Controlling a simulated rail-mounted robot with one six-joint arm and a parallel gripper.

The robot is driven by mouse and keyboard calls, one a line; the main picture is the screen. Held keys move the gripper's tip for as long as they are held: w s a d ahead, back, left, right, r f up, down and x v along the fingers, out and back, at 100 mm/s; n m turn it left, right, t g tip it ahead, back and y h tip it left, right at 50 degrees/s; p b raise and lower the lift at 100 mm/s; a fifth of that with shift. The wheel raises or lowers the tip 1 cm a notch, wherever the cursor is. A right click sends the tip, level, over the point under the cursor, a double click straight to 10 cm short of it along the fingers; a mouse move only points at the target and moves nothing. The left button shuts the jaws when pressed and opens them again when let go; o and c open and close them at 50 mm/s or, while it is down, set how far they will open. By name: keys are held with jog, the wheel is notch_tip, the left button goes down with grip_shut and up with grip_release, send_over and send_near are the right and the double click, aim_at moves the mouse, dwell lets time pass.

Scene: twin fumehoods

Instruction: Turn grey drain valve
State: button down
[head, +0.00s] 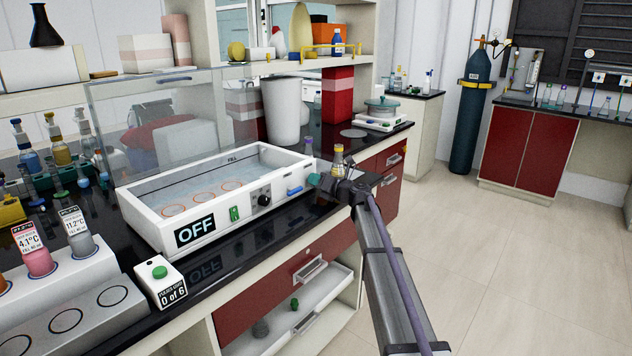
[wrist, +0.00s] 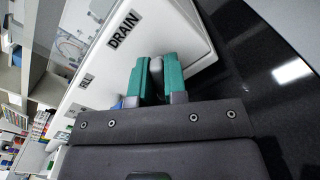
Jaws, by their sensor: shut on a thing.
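The white water bath (head: 190,232) sits on the black bench with an "OFF" sign on its front. In the wrist view its end face carries a "DRAIN" label (wrist: 123,29). The grey drain valve (wrist: 156,68) sits below that label, between the two teal fingers of my gripper (wrist: 156,82). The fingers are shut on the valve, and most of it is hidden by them. In the head view my gripper (head: 316,179) is at the right end of the bath, and the valve cannot be made out there.
A blue handle (head: 294,190) is on the bath front, close to my gripper. A yellow-capped bottle (head: 338,158) stands just behind it. A clear shield (head: 160,120) stands behind the bath. An open drawer (head: 300,310) juts out below the bench. The floor at right is clear.

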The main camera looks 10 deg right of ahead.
jog(key=shift+n, duration=0.4)
jog(key=shift+a+n, duration=0.1)
jog(key=shift+n, duration=2.5)
jog(key=c, duration=1.2)
grip_release()
jog(key=shift+o, duration=0.2)
jog(key=v, duration=1.1)
